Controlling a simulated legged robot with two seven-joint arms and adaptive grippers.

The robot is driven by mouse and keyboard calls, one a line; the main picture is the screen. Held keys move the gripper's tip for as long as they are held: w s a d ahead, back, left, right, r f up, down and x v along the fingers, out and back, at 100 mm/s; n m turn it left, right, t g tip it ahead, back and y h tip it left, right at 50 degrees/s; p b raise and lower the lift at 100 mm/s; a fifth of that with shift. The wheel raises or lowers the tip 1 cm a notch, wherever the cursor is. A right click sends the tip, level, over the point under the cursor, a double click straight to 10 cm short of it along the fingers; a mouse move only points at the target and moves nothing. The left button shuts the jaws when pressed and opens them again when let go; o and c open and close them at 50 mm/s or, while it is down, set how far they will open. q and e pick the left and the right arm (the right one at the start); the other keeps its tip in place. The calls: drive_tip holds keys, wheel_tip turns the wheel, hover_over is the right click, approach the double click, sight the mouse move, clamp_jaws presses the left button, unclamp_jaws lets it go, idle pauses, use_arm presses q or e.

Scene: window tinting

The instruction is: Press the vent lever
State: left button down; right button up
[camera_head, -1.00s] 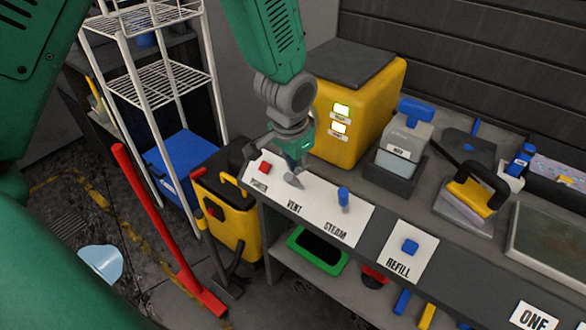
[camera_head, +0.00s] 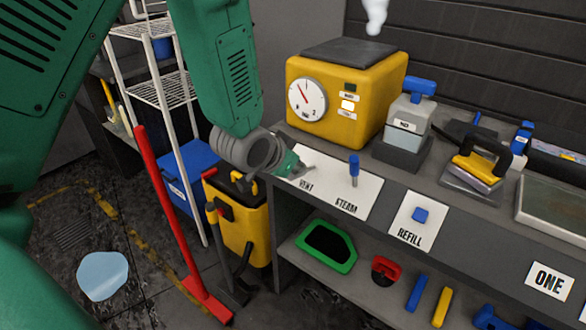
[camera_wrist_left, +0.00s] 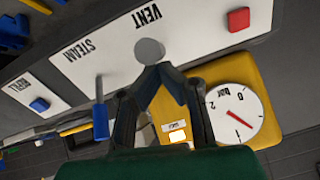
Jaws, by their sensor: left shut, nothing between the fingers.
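The white control panel (camera_head: 335,197) carries the VENT and STEAM labels. My left gripper (camera_head: 303,166) is at the panel's VENT end, its fingers shut with nothing held. In the left wrist view the closed fingertips (camera_wrist_left: 152,68) are at a round grey piece (camera_wrist_left: 149,50) beside the VENT label; I cannot tell whether they touch it. The rest of any vent lever is hidden or indistinct. The blue-tipped STEAM lever (camera_head: 354,168) stands upright, apart from the gripper. It also shows in the left wrist view (camera_wrist_left: 100,120). My right gripper is out of view.
The yellow boiler box (camera_head: 345,125) with a red-needled gauge (camera_head: 307,99) stands behind the panel. White vapour (camera_head: 375,15) hangs above it. A blue REFILL button (camera_head: 420,215) is to the right. A red button (camera_wrist_left: 238,19) lies beyond VENT.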

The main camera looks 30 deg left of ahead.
use_arm(q)
drive_tip(key=shift+s+d+f, duration=0.1)
drive_tip(key=shift+d+f, duration=0.1)
drive_tip(key=shift+d, duration=0.15)
drive_tip(key=shift+s+d, duration=0.15)
drive_tip(key=shift+s, duration=0.1)
drive_tip(key=shift+a+f, duration=0.15)
drive_tip(key=shift+a, duration=0.1)
drive_tip(key=shift+s, duration=0.1)
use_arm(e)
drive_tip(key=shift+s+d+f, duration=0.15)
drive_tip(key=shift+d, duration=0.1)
use_arm(q)
drive_tip(key=shift+f, duration=0.1)
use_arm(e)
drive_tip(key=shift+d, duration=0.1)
